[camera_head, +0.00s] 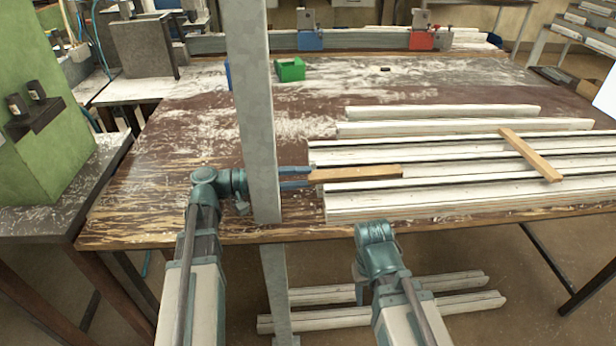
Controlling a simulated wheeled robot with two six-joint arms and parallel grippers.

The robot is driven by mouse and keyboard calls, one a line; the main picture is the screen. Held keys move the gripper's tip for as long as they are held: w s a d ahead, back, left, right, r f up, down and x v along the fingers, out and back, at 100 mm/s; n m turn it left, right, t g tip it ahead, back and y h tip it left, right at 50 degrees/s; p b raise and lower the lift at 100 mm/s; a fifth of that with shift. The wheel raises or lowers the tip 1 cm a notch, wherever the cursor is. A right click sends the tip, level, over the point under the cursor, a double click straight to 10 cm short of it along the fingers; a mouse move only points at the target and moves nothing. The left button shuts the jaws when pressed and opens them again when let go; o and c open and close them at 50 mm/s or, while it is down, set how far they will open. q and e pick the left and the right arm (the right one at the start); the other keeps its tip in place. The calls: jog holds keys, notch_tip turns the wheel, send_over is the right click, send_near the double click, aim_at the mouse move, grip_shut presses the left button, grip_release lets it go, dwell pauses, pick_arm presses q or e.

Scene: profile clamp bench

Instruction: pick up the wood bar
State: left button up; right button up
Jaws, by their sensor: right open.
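A light brown wood bar (360,173) lies across the near white profiles, left of their middle, pointing left and right. A second wood bar (530,155) lies slantwise across the profiles at the right. My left gripper (296,178) reaches in from behind the grey post, which hides its body. Its two blue fingers stand apart at the left end of the first bar; I cannot tell whether they press on it. My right gripper (358,273) is low in front of the table's near edge, open and away from both bars; its fingers are mostly hidden by its wrist.
A grey upright post (252,100) stands before the table between my arms. White profiles (430,203) cover the table's right half. A green block (290,70), a blue clamp (309,38) and a red clamp (422,40) are at the back. The table's left part is clear.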

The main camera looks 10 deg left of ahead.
pick_arm(q)
jog(key=shift+d, duration=0.2)
grip_shut()
dwell(0.4)
dwell(0.3)
